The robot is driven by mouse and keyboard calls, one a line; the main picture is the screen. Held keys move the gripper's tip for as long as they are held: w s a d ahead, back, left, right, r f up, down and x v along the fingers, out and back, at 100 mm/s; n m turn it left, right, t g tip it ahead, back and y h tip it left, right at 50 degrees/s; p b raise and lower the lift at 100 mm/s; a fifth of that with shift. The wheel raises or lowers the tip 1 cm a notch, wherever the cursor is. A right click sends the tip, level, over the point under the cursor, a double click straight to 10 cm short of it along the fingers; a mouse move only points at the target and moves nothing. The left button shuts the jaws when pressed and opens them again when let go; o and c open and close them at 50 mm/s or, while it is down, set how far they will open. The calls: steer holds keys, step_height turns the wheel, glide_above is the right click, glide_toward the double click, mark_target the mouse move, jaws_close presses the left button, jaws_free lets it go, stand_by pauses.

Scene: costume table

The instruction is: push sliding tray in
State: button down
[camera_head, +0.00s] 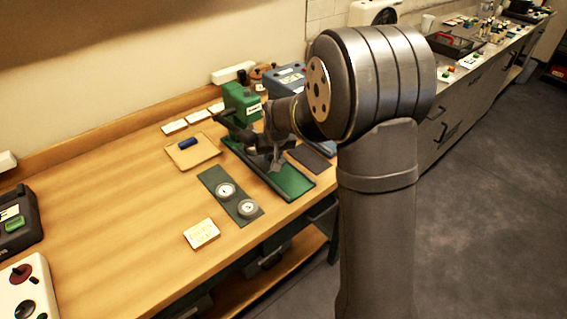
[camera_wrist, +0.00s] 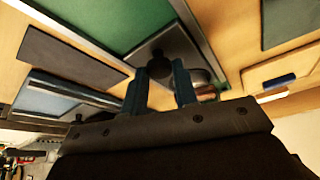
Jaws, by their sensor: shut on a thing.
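The green sliding tray (camera_head: 290,183) lies in a dark frame that runs out from the green machine (camera_head: 240,101) toward the table's front edge. In the wrist view its green surface (camera_wrist: 105,18) shows beside a pale metal rail. My gripper (camera_head: 276,163) is low over the tray, pointing down. In the wrist view my gripper (camera_wrist: 160,86) has its two fingers on either side of a dark round knob (camera_wrist: 158,66) and is shut on it. The arm hides part of the machine and tray in the head view.
A wooden tray with a blue cylinder (camera_head: 188,143) lies left of the sliding tray. A dark plate with two round dials (camera_head: 226,190) and a cream card (camera_head: 201,233) lie nearer. A dark mat (camera_head: 310,160) lies to the right.

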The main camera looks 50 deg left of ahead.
steer(key=shift+a, duration=0.95)
steer(key=shift+r, duration=0.1)
steer(key=c, duration=1.1)
jaws_free()
steer(key=shift+a, duration=0.15)
steer(key=shift+c, duration=0.2)
steer(key=shift+d, duration=0.25)
steer(key=d, duration=0.9)
steer(key=shift+d+r, duration=0.2)
steer(key=shift+d, duration=0.05)
steer(key=v, duration=1.6)
steer(key=shift+s+d+r, duration=0.15)
steer(key=shift+r, duration=0.1)
